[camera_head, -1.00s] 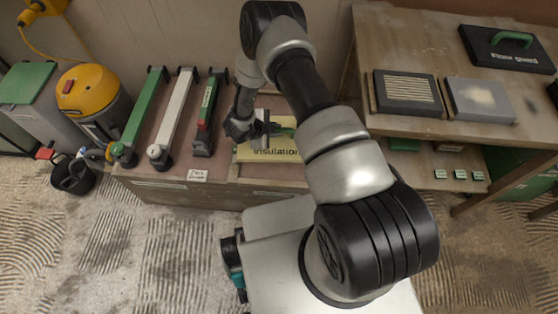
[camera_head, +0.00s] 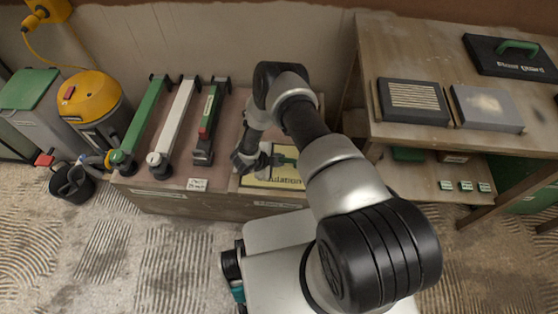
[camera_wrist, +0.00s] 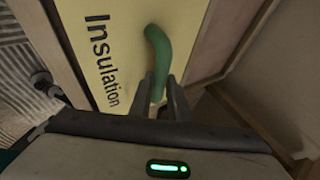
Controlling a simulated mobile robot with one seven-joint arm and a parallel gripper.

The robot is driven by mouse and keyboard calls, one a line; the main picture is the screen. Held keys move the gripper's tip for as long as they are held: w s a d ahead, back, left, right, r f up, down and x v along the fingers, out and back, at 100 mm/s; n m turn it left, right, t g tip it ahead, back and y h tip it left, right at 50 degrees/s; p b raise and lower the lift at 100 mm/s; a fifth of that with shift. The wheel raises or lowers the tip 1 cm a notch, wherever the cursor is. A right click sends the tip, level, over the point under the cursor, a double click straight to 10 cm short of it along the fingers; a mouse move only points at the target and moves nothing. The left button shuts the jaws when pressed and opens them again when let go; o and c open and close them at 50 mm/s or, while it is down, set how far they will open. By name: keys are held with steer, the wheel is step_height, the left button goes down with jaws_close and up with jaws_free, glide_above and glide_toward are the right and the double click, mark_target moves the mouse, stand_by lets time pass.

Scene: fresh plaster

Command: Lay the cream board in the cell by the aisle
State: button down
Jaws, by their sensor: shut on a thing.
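The cream board (camera_head: 290,182), lettered "Insulation", is at the right part of the low bench (camera_head: 160,200), near its front edge. It also shows in the wrist view (camera_wrist: 110,25), where its green handle (camera_wrist: 158,50) rises from its face. My gripper (camera_wrist: 163,97) is shut on this handle; in the head view my gripper (camera_head: 268,158) is partly hidden by my arm. Wooden strips (camera_wrist: 235,45) run alongside the board, but I cannot tell whether it rests between them or hangs just above. My arm hides the board's right part and much of the bench there.
A yellow vacuum (camera_head: 92,100) and black bucket (camera_head: 72,183) stand farther left. On the right, a workbench (camera_head: 440,40) carries a black slatted board (camera_head: 412,100), a grey board (camera_head: 487,106) and a green-handled black case (camera_head: 510,58).

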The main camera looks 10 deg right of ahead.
steer(key=c, duration=2.1)
jaws_free()
steer(key=shift+f, duration=0.15)
steer(key=o, duration=0.4)
steer(key=shift+o, duration=0.2)
